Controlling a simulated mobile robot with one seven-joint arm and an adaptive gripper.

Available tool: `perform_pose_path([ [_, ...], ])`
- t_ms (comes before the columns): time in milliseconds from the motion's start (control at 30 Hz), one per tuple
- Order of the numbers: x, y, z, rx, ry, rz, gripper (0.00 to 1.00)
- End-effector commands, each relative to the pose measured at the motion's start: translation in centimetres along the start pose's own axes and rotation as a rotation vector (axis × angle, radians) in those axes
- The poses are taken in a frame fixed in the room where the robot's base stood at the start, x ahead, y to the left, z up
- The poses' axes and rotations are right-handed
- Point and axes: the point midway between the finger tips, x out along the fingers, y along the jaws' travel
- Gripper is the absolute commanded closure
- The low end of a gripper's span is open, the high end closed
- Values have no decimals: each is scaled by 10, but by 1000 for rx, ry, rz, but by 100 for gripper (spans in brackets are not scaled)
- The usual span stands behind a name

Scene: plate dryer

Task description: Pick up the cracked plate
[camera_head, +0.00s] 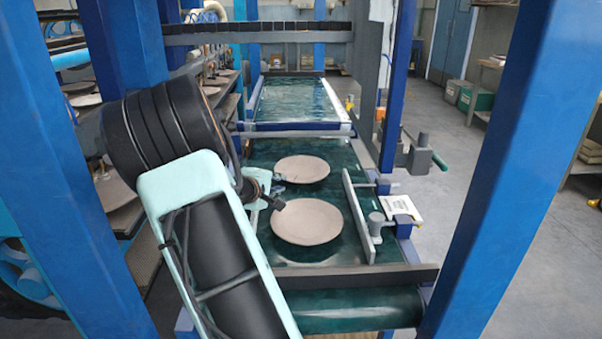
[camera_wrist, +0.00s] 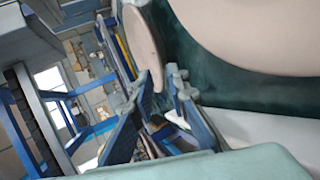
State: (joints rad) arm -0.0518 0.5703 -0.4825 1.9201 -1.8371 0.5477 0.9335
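Two round, pale pinkish plates lie on the dark green belt (camera_head: 262,155): a far plate (camera_head: 302,169) and a near plate (camera_head: 307,222). I cannot make out a crack on either. My gripper (camera_head: 279,191) is at the left side of the belt, by the left edges of the two plates. In the wrist view its two blue-grey fingers (camera_wrist: 163,82) stand apart with nothing between them. That view also shows a large plate surface (camera_wrist: 265,32) at upper right and a second plate (camera_wrist: 140,38) beyond the fingertips.
Blue posts (camera_head: 510,170) stand at both sides of the view. A metal guide rail (camera_head: 358,215) runs along the belt's right side, and a dark crossbar (camera_head: 355,277) spans its near end. Racks with more plates (camera_head: 117,193) are at left. Open floor lies at right.

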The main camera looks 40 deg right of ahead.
Motion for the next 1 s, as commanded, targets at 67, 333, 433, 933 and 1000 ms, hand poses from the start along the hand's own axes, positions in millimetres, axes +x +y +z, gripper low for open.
perform_pose_path([
  [67,12,0,0,0,-2,1,85],
  [333,32,0,2,1,-1,0,85],
  [433,48,0,6,0,-3,1,85],
  [933,76,1,6,2,2,0,85],
  [1000,76,1,6,3,2,0,90],
])
